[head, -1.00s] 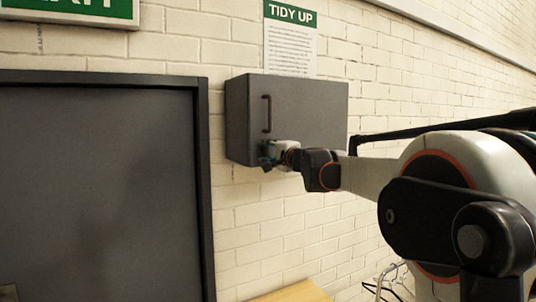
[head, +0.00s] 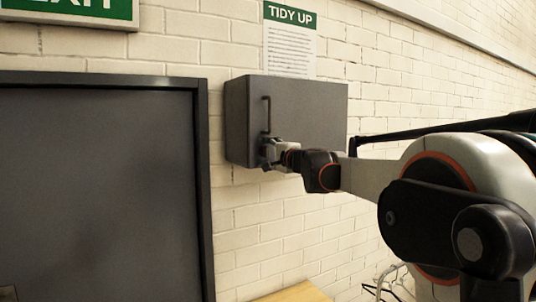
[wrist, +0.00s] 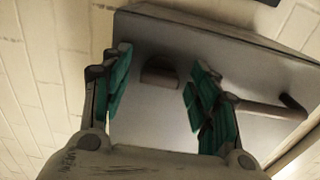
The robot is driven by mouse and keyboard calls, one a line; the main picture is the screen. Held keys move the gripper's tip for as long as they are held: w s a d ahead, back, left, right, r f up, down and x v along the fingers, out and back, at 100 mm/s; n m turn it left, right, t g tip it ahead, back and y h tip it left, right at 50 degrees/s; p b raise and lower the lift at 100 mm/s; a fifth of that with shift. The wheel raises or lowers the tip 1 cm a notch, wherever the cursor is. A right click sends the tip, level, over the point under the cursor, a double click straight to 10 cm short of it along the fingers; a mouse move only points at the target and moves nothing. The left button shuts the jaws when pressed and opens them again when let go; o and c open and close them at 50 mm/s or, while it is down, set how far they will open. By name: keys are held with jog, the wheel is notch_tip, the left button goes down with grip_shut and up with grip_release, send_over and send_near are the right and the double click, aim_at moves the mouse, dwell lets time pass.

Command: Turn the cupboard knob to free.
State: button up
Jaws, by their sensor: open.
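The grey cupboard (head: 312,108) hangs on the brick wall, its door shut, with a dark vertical bar handle (head: 267,114) near its left edge. In the wrist view the knob (wrist: 160,72) is a small dark, rounded piece on the cupboard's grey face. My gripper (head: 268,153) is at the lower left of the door, below the handle. In the wrist view my gripper (wrist: 157,88) is open, with a teal-padded finger on each side of the knob and gaps between. The knob is hidden behind my gripper in the head view. Its setting cannot be read.
The bar handle also shows in the wrist view (wrist: 262,108), close to the right finger. A dark-framed grey panel (head: 100,190) stands left of the cupboard. A "TIDY UP" notice (head: 290,40) is above it. A wooden surface (head: 297,292) and wire hangers (head: 388,282) are low down.

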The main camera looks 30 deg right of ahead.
jog(key=shift+s, duration=0.1)
jog(key=s, duration=0.7)
jog(key=shift+s+d, duration=0.15)
jog(key=shift+s, duration=0.05)
